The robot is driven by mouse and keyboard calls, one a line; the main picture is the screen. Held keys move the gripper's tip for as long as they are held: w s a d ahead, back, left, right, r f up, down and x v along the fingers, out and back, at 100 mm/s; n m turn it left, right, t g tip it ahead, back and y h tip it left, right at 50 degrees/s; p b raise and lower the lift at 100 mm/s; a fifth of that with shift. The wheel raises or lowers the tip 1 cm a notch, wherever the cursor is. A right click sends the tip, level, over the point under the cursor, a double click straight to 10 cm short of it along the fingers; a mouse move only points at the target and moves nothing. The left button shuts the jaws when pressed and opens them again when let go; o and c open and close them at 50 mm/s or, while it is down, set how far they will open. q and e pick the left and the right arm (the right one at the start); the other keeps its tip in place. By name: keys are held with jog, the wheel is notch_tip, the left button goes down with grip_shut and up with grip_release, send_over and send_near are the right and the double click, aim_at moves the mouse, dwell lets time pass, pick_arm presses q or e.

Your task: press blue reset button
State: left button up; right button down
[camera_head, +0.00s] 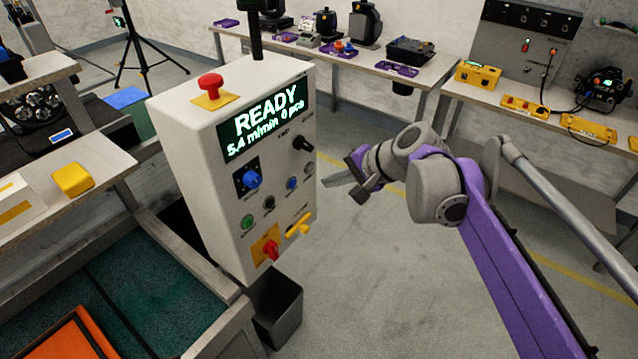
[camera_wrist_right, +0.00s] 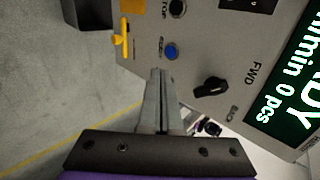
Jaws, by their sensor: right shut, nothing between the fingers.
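The blue reset button (camera_head: 292,183) is a small round button on the sloped front face of the white control box (camera_head: 180,150). In the right wrist view the blue button (camera_wrist_right: 171,52) sits just beyond the fingertips, slightly right of their line. My right gripper (camera_head: 326,182) is shut and empty, pointing at the panel from its right side. In the wrist view its fingers (camera_wrist_right: 158,74) lie together and appear apart from the button. My left gripper is out of view.
A larger blue knob (camera_head: 251,180), a green button (camera_head: 247,222), a black knob (camera_head: 302,143), a yellow handle (camera_head: 299,224) and a red switch (camera_head: 270,249) share the panel. A red emergency stop (camera_head: 210,85) tops the box. The display (camera_head: 265,122) reads READY. Open floor lies right.

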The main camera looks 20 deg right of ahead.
jog(key=v, duration=0.2)
jog(key=shift+s+d+r, duration=0.15)
jog(key=shift+s+d, duration=0.1)
jog(key=shift+s, duration=0.05)
dwell(0.5)
jog(key=s+f+n+g+h, duration=0.2)
jog(key=s+f+n+h, duration=0.3)
jog(key=s+f, duration=1.5)
jog(key=s+n, duration=0.2)
jog(key=n, duration=0.3)
jog(key=shift+a+f+h, duration=0.3)
jog(key=shift+f+h, duration=0.05)
jog(key=shift+h, duration=0.05)
